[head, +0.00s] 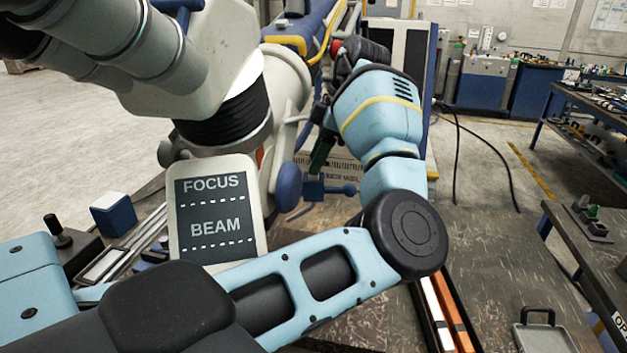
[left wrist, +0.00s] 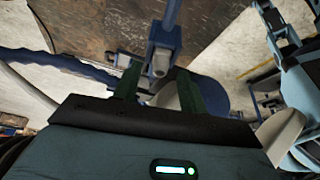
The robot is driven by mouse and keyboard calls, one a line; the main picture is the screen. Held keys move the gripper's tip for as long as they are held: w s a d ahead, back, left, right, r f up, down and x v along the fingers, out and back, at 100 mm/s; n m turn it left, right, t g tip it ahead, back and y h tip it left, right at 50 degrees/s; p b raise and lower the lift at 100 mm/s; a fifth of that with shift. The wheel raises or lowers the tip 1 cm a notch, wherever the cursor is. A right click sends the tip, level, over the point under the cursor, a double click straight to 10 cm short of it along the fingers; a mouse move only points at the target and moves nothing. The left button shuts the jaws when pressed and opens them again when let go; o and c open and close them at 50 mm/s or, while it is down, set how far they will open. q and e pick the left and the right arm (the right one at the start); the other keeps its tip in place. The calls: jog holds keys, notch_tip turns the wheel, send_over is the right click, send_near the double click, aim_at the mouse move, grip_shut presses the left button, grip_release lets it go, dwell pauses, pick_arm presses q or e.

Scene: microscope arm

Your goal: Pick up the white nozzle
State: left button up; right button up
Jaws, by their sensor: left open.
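My left gripper (head: 322,152) is at the microscope's right side in the head view, with dark green fingers pointing down. In the left wrist view its two green fingers (left wrist: 158,90) are apart. A pale, cone-like piece (left wrist: 168,99) shows between and behind them; it may be the white nozzle, but I cannot tell for sure. No contact with it is clear. A blue holder with a grey end (left wrist: 162,62) is just beyond the fingertips. In the head view I cannot make out the nozzle. My right gripper is not in view.
The white microscope (head: 235,85) and its FOCUS/BEAM panel (head: 217,210) stand close on the left. A blue knob (head: 288,183) and blue block (head: 313,188) are near the gripper. A long orange-and-white tray (head: 440,315) lies front right. The worn bench (head: 480,240) is mostly clear at right.

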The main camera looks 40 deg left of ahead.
pick_arm(q)
jog(key=shift+c, duration=0.4)
grip_shut()
notch_tip(320, 180, up, 18)
jog(key=shift+p, duration=0.35)
dwell(0.5)
